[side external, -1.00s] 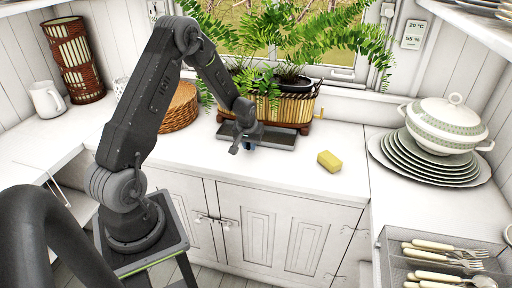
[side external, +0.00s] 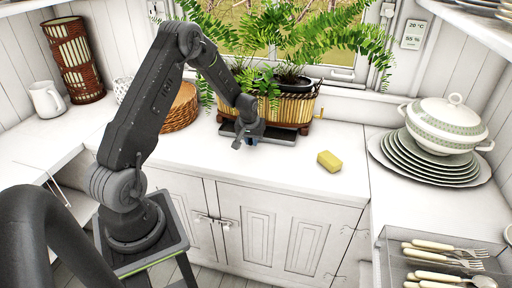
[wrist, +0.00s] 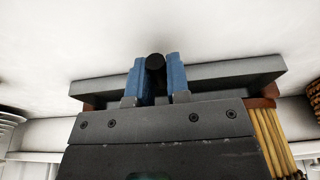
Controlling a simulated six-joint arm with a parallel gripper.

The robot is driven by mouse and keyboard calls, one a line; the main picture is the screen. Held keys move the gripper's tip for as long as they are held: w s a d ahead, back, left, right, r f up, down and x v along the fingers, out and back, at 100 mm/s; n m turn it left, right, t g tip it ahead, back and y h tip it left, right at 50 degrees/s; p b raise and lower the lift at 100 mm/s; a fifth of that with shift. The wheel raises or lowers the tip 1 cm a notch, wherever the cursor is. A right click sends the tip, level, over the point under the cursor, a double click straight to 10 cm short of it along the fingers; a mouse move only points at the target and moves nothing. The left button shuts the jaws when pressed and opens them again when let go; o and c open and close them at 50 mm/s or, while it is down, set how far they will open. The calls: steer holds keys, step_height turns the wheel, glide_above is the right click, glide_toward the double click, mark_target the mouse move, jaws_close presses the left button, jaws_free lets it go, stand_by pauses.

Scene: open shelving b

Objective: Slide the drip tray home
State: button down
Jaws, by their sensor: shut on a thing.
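The drip tray (side external: 284,139) is a flat dark grey slab on the white counter. Its front part sticks out from under the wicker planter (side external: 292,108); the rest is hidden beneath it. My gripper (side external: 243,143) is at the tray's front edge, left of its middle in the side view. In the wrist view, the blue fingers of my gripper (wrist: 156,76) are closed around a round black knob (wrist: 155,62) at the tray's edge. The tray also shows there as a grey strip (wrist: 235,73).
A yellow sponge (side external: 329,161) lies on the counter to the right of the tray. A round wicker basket (side external: 180,107) stands to the left. Ferns (side external: 335,35) overhang from the planter. Stacked plates and a tureen (side external: 447,124) stand at the right. The front counter is clear.

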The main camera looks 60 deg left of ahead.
steer(key=shift+w+a, duration=2.8)
steer(key=shift+a, duration=0.05)
steer(key=c, duration=1.1)
jaws_free()
steer(key=v, duration=1.3)
steer(key=shift+r, duration=0.4)
